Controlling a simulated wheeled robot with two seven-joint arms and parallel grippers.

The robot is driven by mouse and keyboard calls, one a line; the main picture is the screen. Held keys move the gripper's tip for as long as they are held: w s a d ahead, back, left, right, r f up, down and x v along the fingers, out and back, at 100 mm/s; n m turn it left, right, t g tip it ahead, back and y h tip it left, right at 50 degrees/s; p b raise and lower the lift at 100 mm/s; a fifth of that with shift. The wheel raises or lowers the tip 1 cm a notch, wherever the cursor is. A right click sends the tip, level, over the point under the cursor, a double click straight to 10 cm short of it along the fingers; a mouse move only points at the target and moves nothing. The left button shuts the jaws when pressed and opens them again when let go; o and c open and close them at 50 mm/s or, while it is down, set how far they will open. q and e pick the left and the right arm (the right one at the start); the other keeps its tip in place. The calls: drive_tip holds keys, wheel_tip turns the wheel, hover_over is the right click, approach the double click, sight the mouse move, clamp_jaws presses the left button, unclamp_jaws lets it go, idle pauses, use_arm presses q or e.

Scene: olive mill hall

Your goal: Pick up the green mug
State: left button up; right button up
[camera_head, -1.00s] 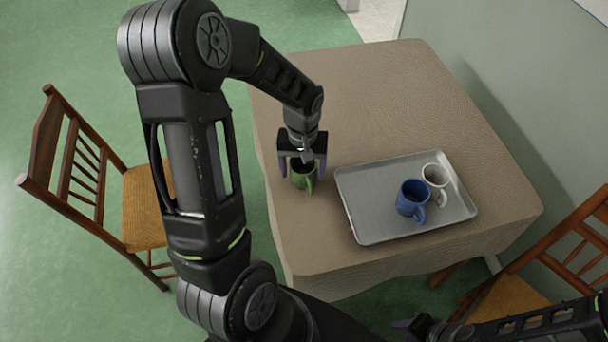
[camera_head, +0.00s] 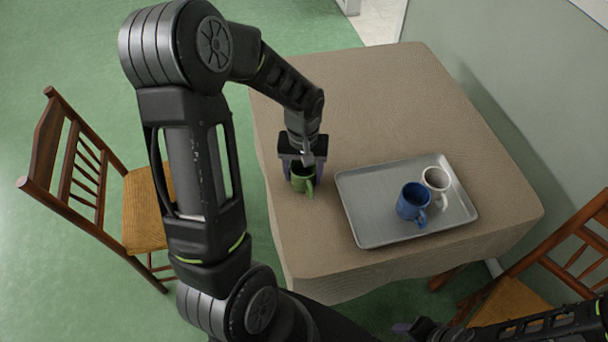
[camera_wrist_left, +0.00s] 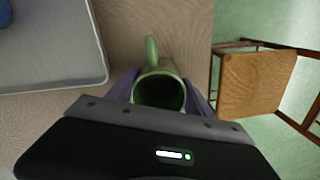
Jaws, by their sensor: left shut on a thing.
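The green mug (camera_head: 303,181) is near the left edge of the cloth-covered table, left of the tray. It is upright, with its handle toward the right front. My left gripper (camera_head: 302,172) is above it, with its fingers shut on the mug's sides. The left wrist view shows the green mug (camera_wrist_left: 160,90) between the purple fingers, its dark inside facing the camera. I cannot tell whether the mug's base touches the table. My right gripper (camera_head: 402,327) is partly in view at the bottom edge, low and away from the mug; its jaws are unclear.
A grey metal tray (camera_head: 375,225) holds a blue mug (camera_head: 412,202) and a white mug (camera_head: 436,179). The table (camera_head: 370,100) is clear behind them. Wooden chairs stand at the left (camera_head: 140,205) and right (camera_head: 510,300). A wall is on the right.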

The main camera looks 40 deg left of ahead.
use_arm(q)
wheel_tip(320, 180, up, 10)
drive_tip(key=shift+b, duration=0.35)
use_arm(e)
drive_tip(key=shift+f, duration=0.3)
idle(0.3)
